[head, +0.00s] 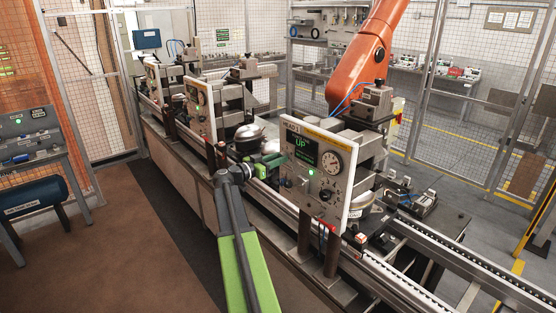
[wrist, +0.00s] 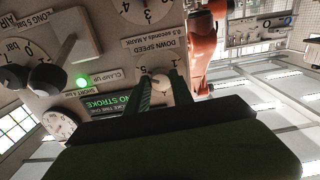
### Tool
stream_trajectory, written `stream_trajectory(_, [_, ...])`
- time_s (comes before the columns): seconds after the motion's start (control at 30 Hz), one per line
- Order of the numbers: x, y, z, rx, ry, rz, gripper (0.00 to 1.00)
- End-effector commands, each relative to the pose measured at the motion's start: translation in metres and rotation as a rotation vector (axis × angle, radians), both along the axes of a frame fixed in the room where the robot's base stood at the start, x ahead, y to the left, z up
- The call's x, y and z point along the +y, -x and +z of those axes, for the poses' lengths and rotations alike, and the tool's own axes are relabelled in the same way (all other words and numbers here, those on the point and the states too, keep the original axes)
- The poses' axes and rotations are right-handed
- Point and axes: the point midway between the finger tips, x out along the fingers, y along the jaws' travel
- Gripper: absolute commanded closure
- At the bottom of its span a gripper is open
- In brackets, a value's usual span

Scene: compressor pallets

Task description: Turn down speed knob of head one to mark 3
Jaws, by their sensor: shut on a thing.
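The head one panel (head: 318,160) is an upright white plate marked HEAD 1, with a dark screen, a gauge and controls. My gripper (head: 270,160) reaches its left edge in the head view. In the wrist view, which is upside down, my gripper (wrist: 160,90) is shut on a pale round knob (wrist: 158,82) on a dial. A DOWN SPEED label (wrist: 158,54) lies between this dial and another dial (wrist: 148,10) showing 3 and 4. The fingers hide part of the held knob's dial, and I cannot tell which mark it points to.
A lit green lamp (wrist: 82,81), two dark knobs and a lever sit close by on the panel. An orange robot arm (head: 368,45) stands behind it. Another head panel (head: 200,108) stands farther left along the rail. Open brown floor (head: 95,245) lies at the left.

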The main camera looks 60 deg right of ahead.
Motion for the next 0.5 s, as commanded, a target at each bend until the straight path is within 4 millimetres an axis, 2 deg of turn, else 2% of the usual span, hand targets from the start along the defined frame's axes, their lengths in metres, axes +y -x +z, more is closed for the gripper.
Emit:
stream_trajectory(0.27, [0.0002, 0.0007, -0.0002, 0.15, -0.051, -0.001, 1.0])
stream_trajectory(0.5, [0.0005, 0.0008, -0.0001, 0.36, -0.122, -0.001, 1.0])
